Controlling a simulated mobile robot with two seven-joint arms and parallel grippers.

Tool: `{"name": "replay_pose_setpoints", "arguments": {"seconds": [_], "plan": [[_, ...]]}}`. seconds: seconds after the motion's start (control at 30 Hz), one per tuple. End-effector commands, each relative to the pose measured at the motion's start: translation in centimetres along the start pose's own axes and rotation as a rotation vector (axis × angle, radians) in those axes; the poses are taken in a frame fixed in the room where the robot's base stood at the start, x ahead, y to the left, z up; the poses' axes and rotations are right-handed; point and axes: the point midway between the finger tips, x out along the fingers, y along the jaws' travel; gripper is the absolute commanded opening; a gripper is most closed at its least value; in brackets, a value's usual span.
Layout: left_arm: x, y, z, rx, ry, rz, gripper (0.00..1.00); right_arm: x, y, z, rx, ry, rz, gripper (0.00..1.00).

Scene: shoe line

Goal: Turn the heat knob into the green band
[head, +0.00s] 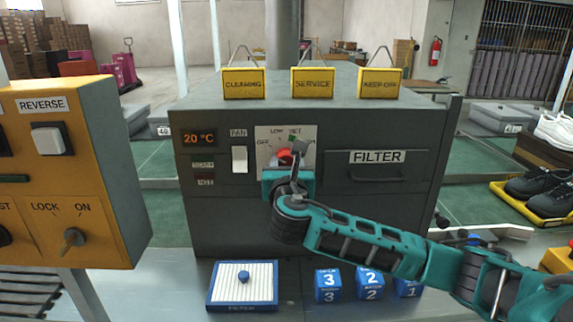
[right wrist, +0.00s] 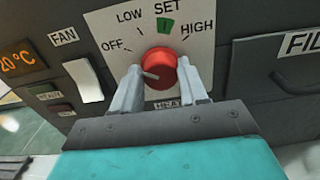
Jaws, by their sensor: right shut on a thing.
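The red heat knob (right wrist: 160,62) sits on a white dial plate marked OFF, LOW, SET and HIGH, on the front of the dark grey machine. It also shows partly in the head view (head: 284,156), mostly covered by my gripper. The green band (right wrist: 165,25) is at the top of the dial, under SET. The pale mark on the knob points left, on the OFF side, away from the green band. My right gripper (right wrist: 159,75) is shut on the knob, one finger on each side. My left gripper is not in view.
The display (head: 193,139) reads 20 °C. A white FAN switch (head: 239,159) is left of the dial, and a FILTER drawer (head: 376,175) is right. A yellow control box (head: 70,170) stands at the left. A filter tray (head: 242,301) and blue cubes (head: 328,285) lie below.

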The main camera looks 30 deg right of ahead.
Motion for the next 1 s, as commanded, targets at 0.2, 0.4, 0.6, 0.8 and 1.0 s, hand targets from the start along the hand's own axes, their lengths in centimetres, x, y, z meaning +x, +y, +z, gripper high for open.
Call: {"name": "replay_pose_setpoints", "arguments": {"seconds": [0.2, 0.4, 0.6, 0.8, 1.0], "plan": [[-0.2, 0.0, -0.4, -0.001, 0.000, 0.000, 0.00, 0.0, 0.0, -0.1, 0.089, 0.004, 0.000, 0.13], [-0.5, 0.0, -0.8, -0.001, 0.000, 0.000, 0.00, -0.1, -0.1, 0.0, 0.245, 0.004, 0.000, 0.13], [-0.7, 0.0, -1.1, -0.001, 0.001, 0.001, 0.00, -0.1, -0.1, -0.1, 0.436, 0.005, -0.001, 0.13], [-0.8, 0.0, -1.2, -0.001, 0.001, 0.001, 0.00, 0.0, -0.2, -0.2, 0.627, 0.004, -0.002, 0.13], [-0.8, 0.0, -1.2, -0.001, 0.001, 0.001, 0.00, -0.1, -0.3, -0.3, 0.817, 0.004, -0.002, 0.13]]}}
